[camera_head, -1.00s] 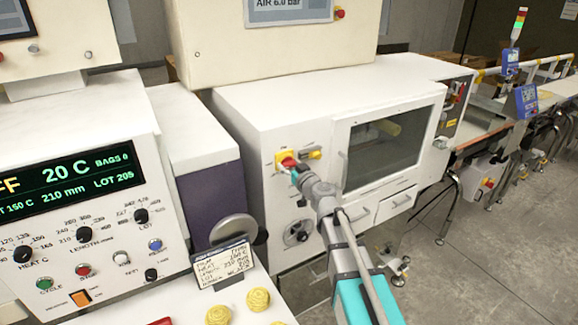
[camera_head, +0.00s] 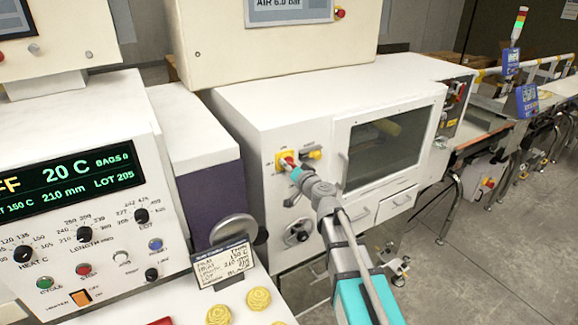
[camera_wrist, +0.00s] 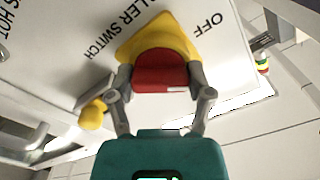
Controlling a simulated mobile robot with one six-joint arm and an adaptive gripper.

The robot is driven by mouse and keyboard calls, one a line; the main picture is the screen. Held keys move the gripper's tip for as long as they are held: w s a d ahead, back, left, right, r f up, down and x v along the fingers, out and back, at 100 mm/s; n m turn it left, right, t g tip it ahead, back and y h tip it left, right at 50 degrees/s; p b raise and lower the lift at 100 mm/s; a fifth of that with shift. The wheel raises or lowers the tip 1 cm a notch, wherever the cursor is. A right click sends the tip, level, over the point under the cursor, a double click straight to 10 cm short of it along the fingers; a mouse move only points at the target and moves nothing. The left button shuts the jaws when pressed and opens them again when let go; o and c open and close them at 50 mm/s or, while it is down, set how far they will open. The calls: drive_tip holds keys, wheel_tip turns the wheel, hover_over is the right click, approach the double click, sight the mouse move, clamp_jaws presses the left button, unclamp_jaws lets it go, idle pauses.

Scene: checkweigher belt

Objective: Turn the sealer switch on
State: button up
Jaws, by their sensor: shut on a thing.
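The sealer switch (camera_head: 287,161) is a red handle on a yellow plate (camera_head: 281,158), on the front of the white machine. In the wrist view the red handle (camera_wrist: 160,72) shows large, with the yellow plate (camera_wrist: 178,32) behind it. The panel lettering there includes "OFF" and part of "SWITCH". My gripper (camera_head: 294,170) is at the switch, and its two fingers (camera_wrist: 160,84) stand on either side of the red handle, shut on it. The gripper hides part of the handle in the head view. The control display (camera_head: 75,175) at left reads 20 C.
A small yellow latch (camera_head: 312,154) sits just right of the switch, and a round dial (camera_head: 298,232) lies below. A windowed door (camera_head: 384,150) is to the right.

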drive_tip(key=m, duration=0.5)
drive_tip(key=shift+m, duration=0.3)
drive_tip(key=m, duration=0.5)
drive_tip(key=shift+m, duration=0.3)
drive_tip(key=o, duration=1.1)
drive_tip(key=shift+o, duration=0.2)
drive_tip(key=shift+s, duration=0.15)
drive_tip(key=v, duration=1.1)
drive_tip(key=shift+s+d, duration=0.25)
drive_tip(key=shift+d, duration=0.05)
